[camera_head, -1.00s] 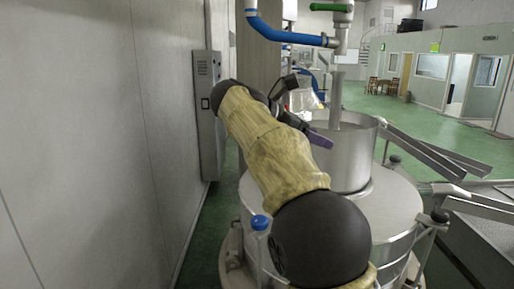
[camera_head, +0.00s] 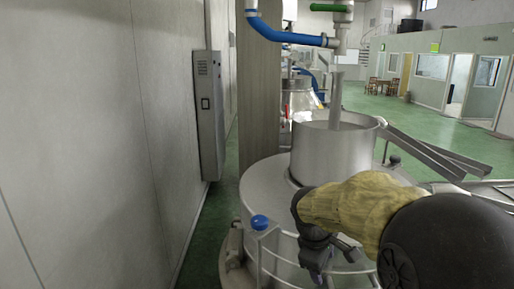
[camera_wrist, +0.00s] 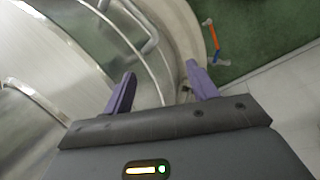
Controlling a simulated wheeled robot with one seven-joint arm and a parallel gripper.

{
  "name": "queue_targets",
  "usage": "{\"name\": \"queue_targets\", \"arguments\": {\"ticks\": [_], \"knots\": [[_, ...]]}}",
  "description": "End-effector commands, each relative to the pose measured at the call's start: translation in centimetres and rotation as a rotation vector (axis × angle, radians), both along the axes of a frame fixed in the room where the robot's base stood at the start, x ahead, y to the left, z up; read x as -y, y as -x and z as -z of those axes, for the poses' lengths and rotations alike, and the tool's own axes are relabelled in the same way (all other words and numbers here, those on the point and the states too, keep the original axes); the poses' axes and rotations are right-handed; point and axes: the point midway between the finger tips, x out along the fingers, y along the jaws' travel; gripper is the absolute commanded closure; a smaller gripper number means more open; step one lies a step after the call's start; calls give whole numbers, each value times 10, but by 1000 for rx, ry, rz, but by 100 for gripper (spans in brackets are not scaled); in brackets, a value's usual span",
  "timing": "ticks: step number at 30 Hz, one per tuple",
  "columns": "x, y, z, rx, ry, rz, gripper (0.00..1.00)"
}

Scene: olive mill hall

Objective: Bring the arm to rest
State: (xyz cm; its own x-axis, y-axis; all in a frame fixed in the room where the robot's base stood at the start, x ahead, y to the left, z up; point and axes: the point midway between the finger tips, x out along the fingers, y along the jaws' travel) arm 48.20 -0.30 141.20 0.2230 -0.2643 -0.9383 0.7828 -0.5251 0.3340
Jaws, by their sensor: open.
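My arm, in a yellow sleeve with black joints, reaches in from the lower right of the head view. It is folded with its wrist low in front of the steel machine (camera_head: 270,190). My gripper (camera_wrist: 161,74) shows two purple fingers, spread apart with nothing between them. In the head view the gripper hangs below the wrist and its fingertips are hard to make out. In the wrist view the fingers point toward the machine's curved steel side and rails (camera_wrist: 150,45); I cannot tell how close they are.
A steel drum (camera_head: 335,155) stands on top of the machine, with a chute (camera_head: 425,150) to its right. A blue knob (camera_head: 260,222) sits on the near rim. A grey wall box (camera_head: 209,115) hangs on the left wall. Green floor (camera_head: 455,150) lies open at the back right.

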Motion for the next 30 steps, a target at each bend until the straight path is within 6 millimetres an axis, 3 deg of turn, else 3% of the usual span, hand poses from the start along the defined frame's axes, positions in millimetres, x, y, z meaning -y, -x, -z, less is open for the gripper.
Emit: {"name": "queue_targets", "arguments": {"ticks": [6, 19, 30], "knots": [[-3, 62, 53, 54, -243, 379, 42], [-3, 137, 101, 130, -467, 912, 42], [-3, 135, 159, 132, -466, 908, 42]]}}
